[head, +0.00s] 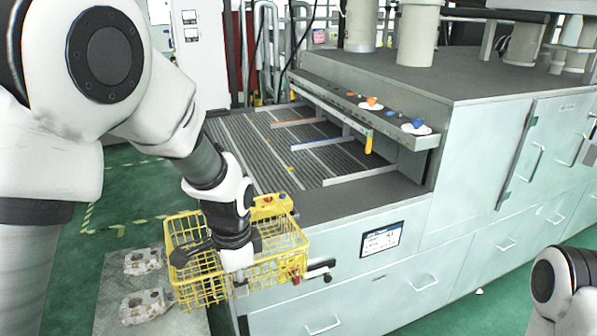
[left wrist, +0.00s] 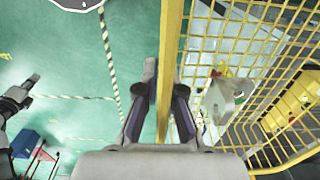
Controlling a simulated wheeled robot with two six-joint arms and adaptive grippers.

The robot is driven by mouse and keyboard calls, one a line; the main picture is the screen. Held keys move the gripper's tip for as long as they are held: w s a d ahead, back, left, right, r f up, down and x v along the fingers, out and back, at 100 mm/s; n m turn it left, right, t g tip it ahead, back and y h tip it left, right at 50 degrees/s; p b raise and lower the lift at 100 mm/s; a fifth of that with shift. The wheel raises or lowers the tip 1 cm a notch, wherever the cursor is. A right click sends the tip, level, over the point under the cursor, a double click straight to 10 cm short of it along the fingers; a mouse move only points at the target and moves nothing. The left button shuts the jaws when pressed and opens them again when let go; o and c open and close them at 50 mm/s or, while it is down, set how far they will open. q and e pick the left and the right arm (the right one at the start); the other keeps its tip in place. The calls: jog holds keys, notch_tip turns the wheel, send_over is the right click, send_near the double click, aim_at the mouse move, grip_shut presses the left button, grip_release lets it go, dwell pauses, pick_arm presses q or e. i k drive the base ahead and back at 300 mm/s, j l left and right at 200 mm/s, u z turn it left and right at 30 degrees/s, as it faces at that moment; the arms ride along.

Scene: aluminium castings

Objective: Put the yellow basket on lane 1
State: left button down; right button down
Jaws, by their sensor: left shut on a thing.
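The yellow wire basket (head: 292,252) is in front of the machine's near left corner in the head view. My left gripper (head: 238,258) is shut on it, and my arm and gripper hide part of its middle. In the left wrist view, the fingers (left wrist: 165,95) close on either side of a yellow bar (left wrist: 170,45) of the basket, with its mesh (left wrist: 270,60) to the right. The ribbed lane bed (head: 290,150) lies behind the basket, split by rails with orange and blue marks. I cannot tell which lane is number 1.
Two grey castings (head: 143,261) rest on a pale plate at lower left. A ledge with coloured knobs (head: 371,103) overhangs the lanes' right end. Green floor (head: 110,215) is open at left.

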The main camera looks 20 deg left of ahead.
aim_at(302, 173)
jog(key=i, duration=1.95)
